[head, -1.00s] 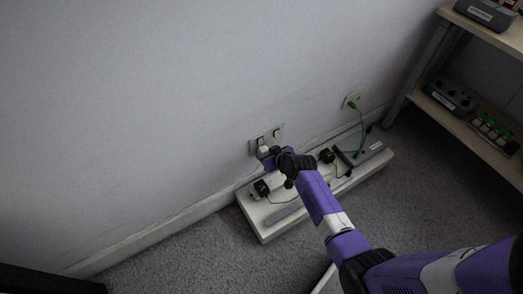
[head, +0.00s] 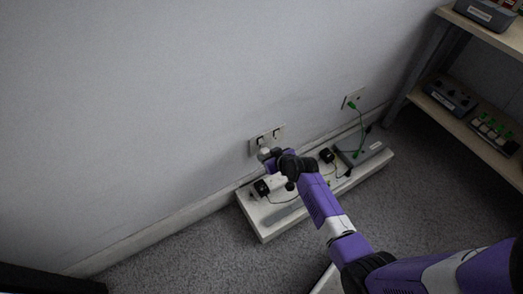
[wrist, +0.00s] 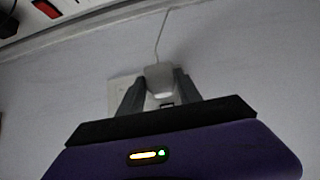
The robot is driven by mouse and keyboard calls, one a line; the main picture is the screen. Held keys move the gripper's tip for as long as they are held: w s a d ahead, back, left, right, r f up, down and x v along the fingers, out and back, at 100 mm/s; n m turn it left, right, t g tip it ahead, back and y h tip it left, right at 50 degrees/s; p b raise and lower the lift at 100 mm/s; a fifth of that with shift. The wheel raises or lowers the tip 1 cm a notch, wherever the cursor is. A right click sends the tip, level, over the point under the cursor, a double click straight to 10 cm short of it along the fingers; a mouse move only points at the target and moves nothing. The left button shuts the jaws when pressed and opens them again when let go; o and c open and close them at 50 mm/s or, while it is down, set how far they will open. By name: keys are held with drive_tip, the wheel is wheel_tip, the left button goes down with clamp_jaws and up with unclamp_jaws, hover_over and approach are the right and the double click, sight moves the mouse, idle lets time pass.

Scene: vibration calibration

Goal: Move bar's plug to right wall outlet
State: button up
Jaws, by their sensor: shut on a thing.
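My gripper (head: 268,158) is at the double wall outlet (head: 266,138) above the left end of the white platform. In the wrist view my gripper (wrist: 160,88) has both fingers closed on a white plug (wrist: 158,74), with a thin cord running away from it. The plug also shows as a small pale shape in the head view (head: 264,150), just below the left part of the outlet. The outlet plate (wrist: 120,92) is partly visible behind the fingers. Whether the plug's pins are in a socket cannot be told. A second wall outlet (head: 352,97) farther right holds a green plug (head: 351,105).
The white platform (head: 266,233) carries a white block (head: 275,182), black adapters (head: 327,155), a grey box (head: 368,152) and cords. A wooden shelf (head: 490,165) with devices stands at right. Carpet in front is open.

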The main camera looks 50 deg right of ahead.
drive_tip(key=s, duration=0.1)
drive_tip(key=s+a+p, duration=0.1)
drive_tip(key=s, duration=0.1)
idle(0.4)
drive_tip(key=shift+d, duration=0.1)
drive_tip(key=d+b, duration=0.4)
drive_tip(key=d, duration=0.3)
drive_tip(key=shift+w+d, duration=0.3)
idle(0.4)
drive_tip(key=shift+w+d+b, duration=0.15)
drive_tip(key=shift+w+b, duration=0.15)
drive_tip(key=shift+w, duration=0.3)
drive_tip(key=shift+w+d+b, duration=0.15)
drive_tip(key=shift+w+b, duration=0.15)
drive_tip(key=shift+w, duration=0.3)
idle(4.1)
drive_tip(key=o, duration=1.4)
